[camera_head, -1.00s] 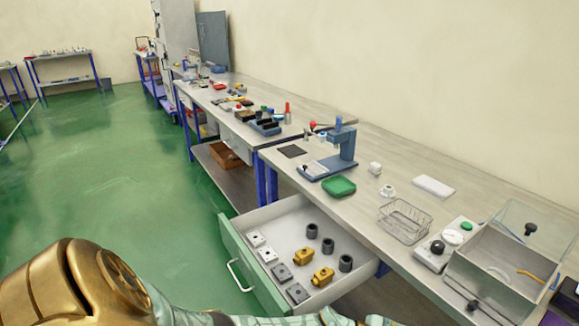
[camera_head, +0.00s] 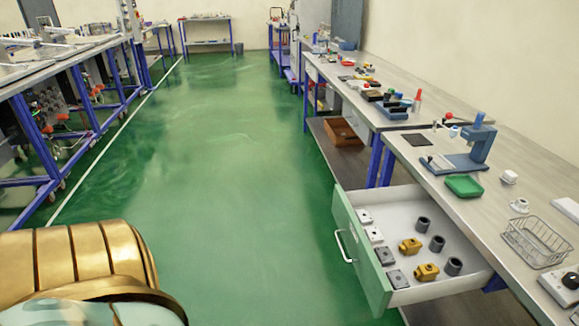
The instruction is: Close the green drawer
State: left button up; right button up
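The green-fronted drawer (camera_head: 359,248) is pulled out from under the right-hand workbench, its front panel facing left toward the aisle. A white bar handle (camera_head: 344,247) is on that front panel. Inside lie grey and white square plates, dark grey cylinders (camera_head: 437,243) and two yellow fittings (camera_head: 426,271). A gold-coloured part of my arm shows at the lower left, apart from the drawer. Neither of my grippers is in view.
The workbench (camera_head: 500,205) carries a blue press (camera_head: 474,150), a green tray (camera_head: 464,186) and a wire basket (camera_head: 535,242). A brown box (camera_head: 342,131) sits on a lower shelf. The green floor (camera_head: 235,200) left of the drawer is clear. Blue-framed benches stand at far left.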

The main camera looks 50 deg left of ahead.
aim_at(396, 211)
jog(key=i+j+u, duration=0.35)
jog(key=u, duration=0.15)
jog(key=i+j+u, duration=0.2)
jog(key=i+u, duration=0.25)
